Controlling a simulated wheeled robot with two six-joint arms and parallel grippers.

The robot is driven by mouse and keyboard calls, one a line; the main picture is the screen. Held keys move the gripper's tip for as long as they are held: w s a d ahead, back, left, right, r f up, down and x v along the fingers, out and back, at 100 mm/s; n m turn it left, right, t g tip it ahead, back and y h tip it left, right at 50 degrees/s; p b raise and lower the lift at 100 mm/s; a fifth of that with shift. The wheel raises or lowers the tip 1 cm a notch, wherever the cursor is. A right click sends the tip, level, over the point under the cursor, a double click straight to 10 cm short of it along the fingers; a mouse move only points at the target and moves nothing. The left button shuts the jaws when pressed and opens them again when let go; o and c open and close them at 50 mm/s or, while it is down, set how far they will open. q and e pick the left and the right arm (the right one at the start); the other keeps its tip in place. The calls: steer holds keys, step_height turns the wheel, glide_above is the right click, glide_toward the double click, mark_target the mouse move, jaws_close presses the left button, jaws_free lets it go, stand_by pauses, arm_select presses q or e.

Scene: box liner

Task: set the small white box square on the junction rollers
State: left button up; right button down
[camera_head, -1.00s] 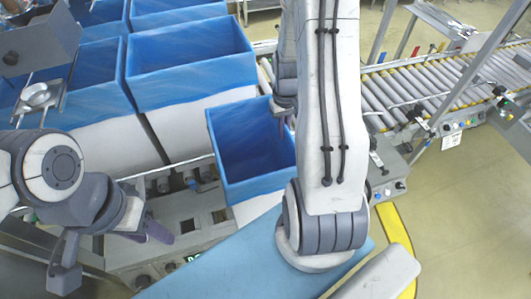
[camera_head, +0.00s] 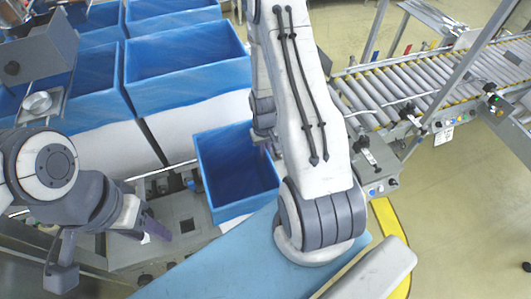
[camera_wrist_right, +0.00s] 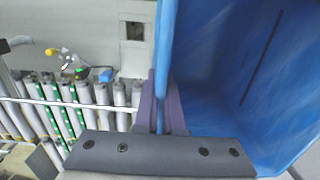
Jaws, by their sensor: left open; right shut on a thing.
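The small box (camera_head: 213,184) has a blue liner over its walls, with a little white showing low at its front. It sits left of my right arm in the head view. My right gripper (camera_head: 264,148), partly hidden by its own arm, is shut on the box's wall. The right wrist view shows the purple fingers (camera_wrist_right: 160,115) on either side of the thin blue wall, with the blue interior to the right. Rollers (camera_wrist_right: 100,98) lie left of the wall there. My left gripper (camera_head: 156,228) is open and empty, left of the box; one purple finger shows clearly.
Large blue-lined white boxes (camera_head: 185,62) stand close behind and left of the small box. A roller conveyor (camera_head: 430,82) runs off to the upper right. A control box with buttons (camera_head: 376,172) sits at its near end. Open floor lies at right.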

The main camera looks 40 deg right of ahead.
steer(key=shift+f, duration=0.2)
steer(key=c, duration=1)
jaws_free()
steer(key=shift+r, duration=0.1)
